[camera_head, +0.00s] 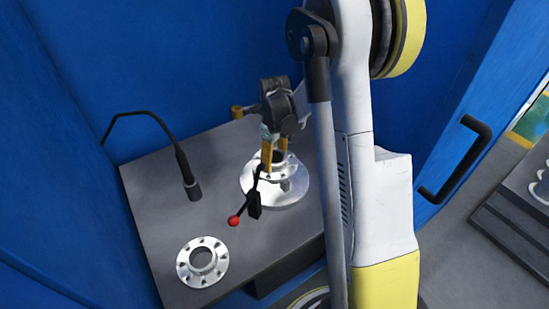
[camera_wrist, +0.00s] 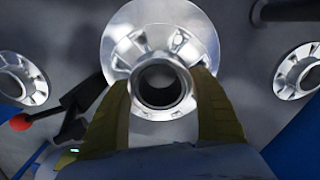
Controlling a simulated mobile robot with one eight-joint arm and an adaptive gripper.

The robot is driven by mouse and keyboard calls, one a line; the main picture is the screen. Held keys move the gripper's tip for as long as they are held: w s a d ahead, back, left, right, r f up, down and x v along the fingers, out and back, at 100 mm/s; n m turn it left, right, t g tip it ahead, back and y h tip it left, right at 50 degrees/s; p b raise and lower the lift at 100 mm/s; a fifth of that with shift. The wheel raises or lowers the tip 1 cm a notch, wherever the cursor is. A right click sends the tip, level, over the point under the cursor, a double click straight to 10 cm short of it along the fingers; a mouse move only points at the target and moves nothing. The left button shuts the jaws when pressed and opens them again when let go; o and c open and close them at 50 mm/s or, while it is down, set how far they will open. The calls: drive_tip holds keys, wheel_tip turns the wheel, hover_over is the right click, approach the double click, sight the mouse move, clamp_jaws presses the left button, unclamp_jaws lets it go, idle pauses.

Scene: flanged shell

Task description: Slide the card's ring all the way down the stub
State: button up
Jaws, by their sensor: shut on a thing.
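My gripper (camera_head: 274,158) is shut on a silver flanged ring, its yellow fingers on either side of the round neck (camera_wrist: 162,105). It points down over a wide silver disc (camera_head: 294,193), which also shows around the ring in the wrist view (camera_wrist: 122,25). The ring's bolt-holed flange appears over the disc's middle. Whether it rests on the disc or hangs just above it, I cannot tell. A stub is hidden under the ring; only the dark bore shows from above. I cannot make out a card.
A loose silver flange (camera_head: 202,262) lies at the grey table's front left. Another flange (camera_wrist: 298,70) shows right in the wrist view. A black lever with a red knob (camera_head: 234,221) stands close beside the disc. A black gooseneck (camera_head: 182,165) arches over the left.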

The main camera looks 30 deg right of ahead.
drive_tip(key=shift+f+b, duration=0.7)
drive_tip(key=shift+f, duration=0.2)
drive_tip(key=o, duration=1.5)
drive_tip(key=shift+o, duration=0.2)
wheel_tip(320, 180, up, 12)
drive_tip(key=shift+r, duration=0.1)
drive_tip(key=shift+a, duration=0.1)
